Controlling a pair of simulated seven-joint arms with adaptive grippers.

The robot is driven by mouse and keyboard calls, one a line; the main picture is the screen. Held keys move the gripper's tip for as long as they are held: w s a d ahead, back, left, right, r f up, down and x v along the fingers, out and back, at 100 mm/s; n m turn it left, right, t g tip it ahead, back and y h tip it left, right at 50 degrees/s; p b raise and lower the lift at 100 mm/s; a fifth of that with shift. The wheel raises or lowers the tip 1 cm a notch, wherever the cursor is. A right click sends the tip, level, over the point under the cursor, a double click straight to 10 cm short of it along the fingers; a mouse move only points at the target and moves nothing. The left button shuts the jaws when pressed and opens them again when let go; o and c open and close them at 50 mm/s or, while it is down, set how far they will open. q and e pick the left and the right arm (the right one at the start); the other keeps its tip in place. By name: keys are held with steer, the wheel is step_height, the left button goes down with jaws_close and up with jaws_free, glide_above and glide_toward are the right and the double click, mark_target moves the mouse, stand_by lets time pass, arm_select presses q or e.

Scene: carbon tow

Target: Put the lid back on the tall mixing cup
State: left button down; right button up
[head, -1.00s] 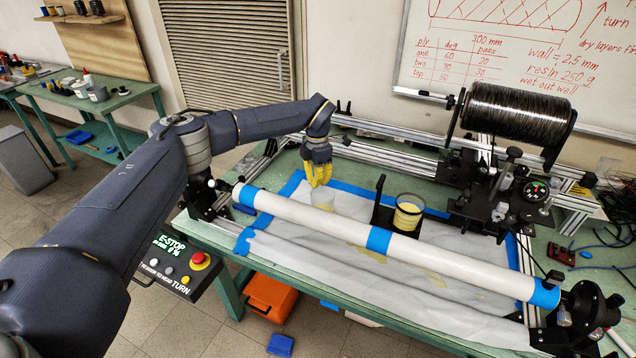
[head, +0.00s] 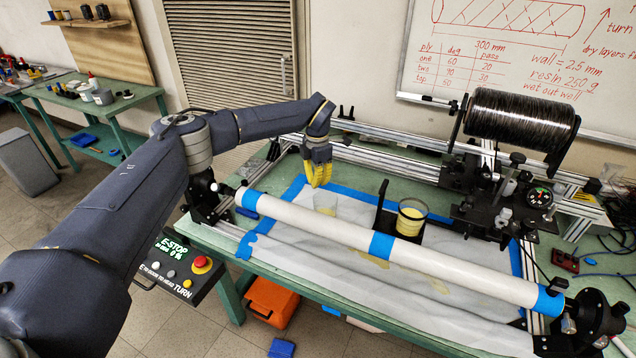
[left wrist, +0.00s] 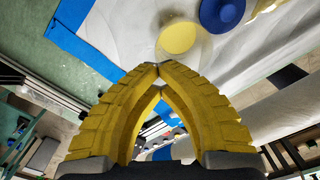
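A clear cup (head: 325,204) with pale yellow at its bottom stands on the white sheet, behind the white tube. A wider clear cup (head: 411,216) holding yellow liquid stands to its right, beside a black upright bracket (head: 381,208). My left gripper (head: 319,184) points down just above and behind the clear cup, apart from it. In the left wrist view its yellow fingertips (left wrist: 156,68) meet with nothing seen between them. Beyond them are a yellow disc (left wrist: 180,33) with a pale rim and a blue round piece (left wrist: 222,12). I cannot tell whether the blue piece is the lid. My right gripper is out of view.
The long white tube (head: 330,225) with blue bands crosses in front of the cups. Blue tape (head: 292,187) edges the sheet. A black spool (head: 520,118) and its carriage stand at the back right. Loose wires lie at the right.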

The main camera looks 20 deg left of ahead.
arm_select(q)
steer(key=w+a+r, duration=0.3)
steer(key=a+r, duration=0.4)
steer(key=r, duration=0.2)
steer(key=shift+w+a, duration=0.25)
stand_by(6.8)
